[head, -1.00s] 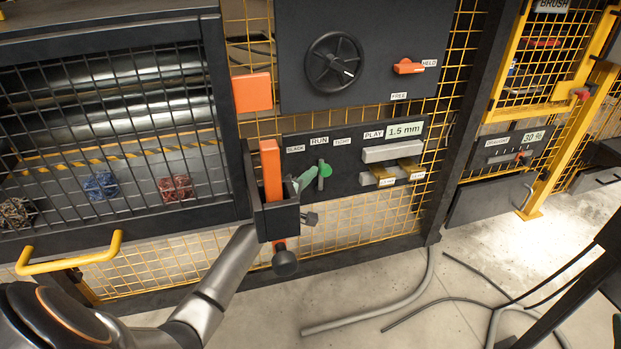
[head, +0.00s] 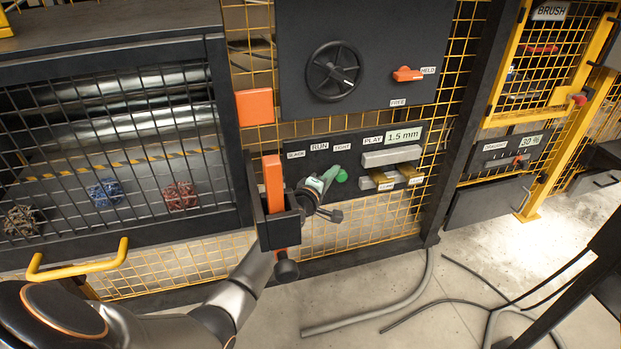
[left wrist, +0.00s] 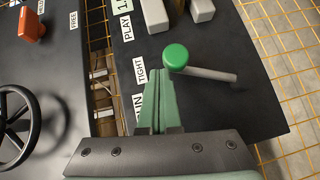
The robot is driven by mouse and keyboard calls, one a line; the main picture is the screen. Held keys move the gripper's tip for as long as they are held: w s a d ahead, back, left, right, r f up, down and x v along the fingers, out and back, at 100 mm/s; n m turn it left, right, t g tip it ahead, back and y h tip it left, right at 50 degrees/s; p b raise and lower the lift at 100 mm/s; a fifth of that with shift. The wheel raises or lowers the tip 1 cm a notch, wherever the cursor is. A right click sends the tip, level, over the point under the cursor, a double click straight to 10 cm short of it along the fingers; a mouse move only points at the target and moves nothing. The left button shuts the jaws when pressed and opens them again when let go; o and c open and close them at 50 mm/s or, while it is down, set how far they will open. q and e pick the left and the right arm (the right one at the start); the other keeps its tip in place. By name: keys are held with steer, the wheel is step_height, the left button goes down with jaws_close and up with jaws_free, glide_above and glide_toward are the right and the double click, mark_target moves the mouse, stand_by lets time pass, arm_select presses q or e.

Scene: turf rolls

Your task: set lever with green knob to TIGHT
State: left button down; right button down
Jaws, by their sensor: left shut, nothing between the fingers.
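The lever's green knob (head: 341,175) is on the dark panel, below the TIGHT label (head: 342,147) and right of below RUN (head: 320,147). In the left wrist view the round green knob (left wrist: 175,56) sits on a grey lever arm (left wrist: 212,74), beside the TIGHT label (left wrist: 140,72). My left gripper (head: 331,174) is shut and empty, its green fingertips close against the knob's left side. Its fingers also fill the lower middle of the left wrist view (left wrist: 160,95). I cannot tell whether they touch the knob. My right gripper is not in view.
Above are a black handwheel (head: 334,71) and an orange switch (head: 407,74). Grey and brass blocks (head: 392,156) stick out right of the knob. An orange upright bar (head: 273,183) in a black holder stands left of it, close to my arm.

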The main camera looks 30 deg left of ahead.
arm_select(q)
steer(key=shift+d, duration=0.1)
